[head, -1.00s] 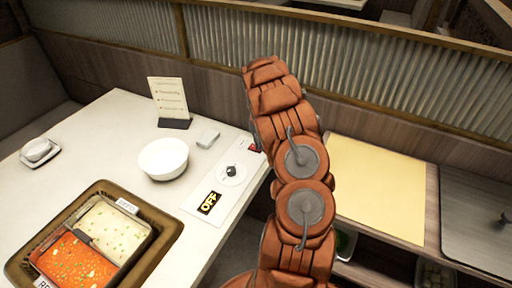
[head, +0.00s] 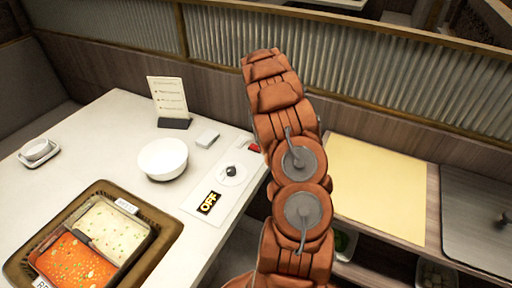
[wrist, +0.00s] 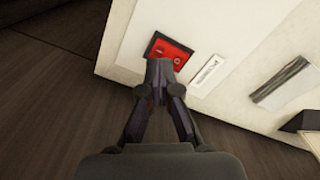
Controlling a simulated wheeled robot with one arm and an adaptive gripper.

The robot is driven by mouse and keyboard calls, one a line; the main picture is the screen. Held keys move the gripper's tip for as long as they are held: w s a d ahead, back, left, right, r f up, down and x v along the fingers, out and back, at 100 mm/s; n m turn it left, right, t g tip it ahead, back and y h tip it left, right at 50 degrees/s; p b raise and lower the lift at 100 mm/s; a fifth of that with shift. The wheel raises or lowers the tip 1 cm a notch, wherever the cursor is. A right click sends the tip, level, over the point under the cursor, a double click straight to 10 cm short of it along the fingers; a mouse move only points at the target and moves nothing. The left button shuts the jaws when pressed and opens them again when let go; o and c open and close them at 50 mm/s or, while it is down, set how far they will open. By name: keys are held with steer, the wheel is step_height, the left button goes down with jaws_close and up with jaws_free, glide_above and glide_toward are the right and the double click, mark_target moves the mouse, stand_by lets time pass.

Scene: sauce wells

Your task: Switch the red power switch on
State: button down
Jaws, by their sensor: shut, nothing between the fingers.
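The red power switch (wrist: 170,52) lies on the white panel near the table edge in the wrist view. Its red face sits in a dark frame, with a white label beside it. It also shows in the head view (head: 254,148), partly behind my arm. My gripper (wrist: 159,66) is shut and empty, its fingertips at the switch's near edge in the wrist view; I cannot tell whether they touch it. In the head view my arm hides the gripper. The display (head: 209,203) on the panel reads OFF. A dark knob (head: 231,171) sits between display and switch.
A two-part pot (head: 160,232) of red and pale broth is at the front left. A yellow board (head: 378,190) lies on the right counter.

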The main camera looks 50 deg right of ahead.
mark_target(258, 148)
steer(key=shift+r, duration=1.8)
